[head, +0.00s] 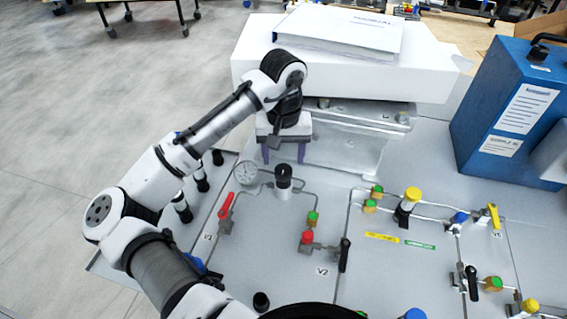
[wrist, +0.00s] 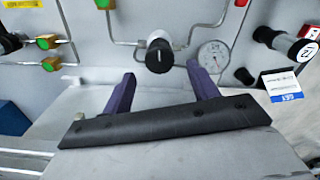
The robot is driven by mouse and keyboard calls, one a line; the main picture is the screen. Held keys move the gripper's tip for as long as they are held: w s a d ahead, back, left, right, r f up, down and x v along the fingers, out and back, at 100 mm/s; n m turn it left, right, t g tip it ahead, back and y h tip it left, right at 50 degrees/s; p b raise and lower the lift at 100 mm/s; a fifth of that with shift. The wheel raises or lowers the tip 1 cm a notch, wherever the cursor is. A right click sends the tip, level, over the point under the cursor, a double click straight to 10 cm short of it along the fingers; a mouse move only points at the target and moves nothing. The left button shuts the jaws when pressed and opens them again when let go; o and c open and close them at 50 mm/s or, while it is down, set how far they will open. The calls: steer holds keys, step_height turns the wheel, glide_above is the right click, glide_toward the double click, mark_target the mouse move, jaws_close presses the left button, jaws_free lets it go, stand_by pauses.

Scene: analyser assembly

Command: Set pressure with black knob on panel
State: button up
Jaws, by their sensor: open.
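The black knob (head: 283,174) tops a white cylindrical body on the grey panel (head: 270,240). In the wrist view the knob (wrist: 159,55) is seen nearly end-on with a white mark across its face. A round pressure gauge (head: 246,173) sits just left of it in the head view, and right of it in the wrist view (wrist: 214,56); its reading is too small to tell. My gripper (head: 280,157) is open and empty behind the knob in the head view. In the wrist view its two purple fingers (wrist: 162,90) point toward the knob, which lies beyond their tips, apparently apart from them.
A red-handled valve (head: 226,207) stands left of the knob, and a black-handled valve (head: 344,255) marked V2 to the right. Pipes cross the panel. A white box with a binder (head: 340,32) stands behind, and a blue case (head: 510,110) at right.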

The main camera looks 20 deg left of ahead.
mark_target(284, 168)
steer(key=shift+f, duration=2.1)
steer(key=shift+c, duration=0.2)
steer(key=c, duration=0.9)
steer(key=shift+m+p, duration=0.35)
steer(key=shift+m, duration=1.25)
steer(key=shift+c, duration=0.2)
steer(key=o, duration=1)
step_height(284, 168, up, 14)
steer(key=shift+f+b, duration=0.1)
steer(key=shift+b, duration=0.4)
